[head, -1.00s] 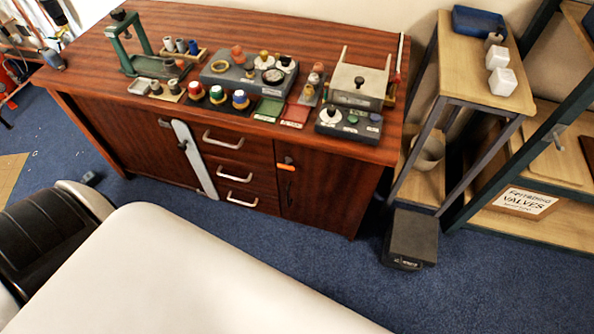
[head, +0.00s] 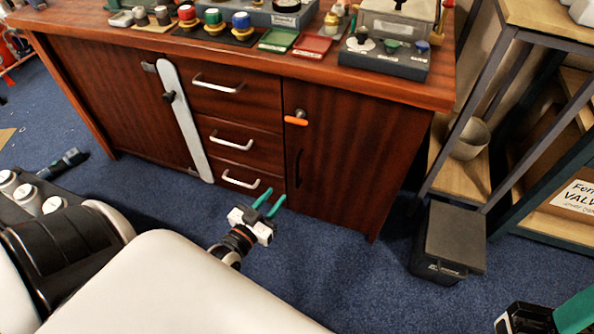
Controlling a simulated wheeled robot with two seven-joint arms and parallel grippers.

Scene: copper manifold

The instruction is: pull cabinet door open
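The brown wooden cabinet (head: 140,110) stands ahead with its doors closed. Its right door (head: 350,165) has a dark vertical handle (head: 298,168) on the left side, and an orange lever (head: 296,121) lies level above it. Its left door (head: 110,95) is beside a white upright bar (head: 187,125) with a black knob (head: 168,97). My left gripper (head: 270,201) has two teal fingers spread apart, empty, below and left of the dark handle in the picture. My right gripper (head: 575,312) shows only partly at the bottom right corner; its fingertips are cut off.
Three drawers with silver handles (head: 232,143) sit between the doors. A black box (head: 450,242) stands on the blue carpet right of the cabinet, beside a wood-and-metal shelf (head: 545,22). Carpet in front of the right door is clear. Jars and trays crowd the cabinet top.

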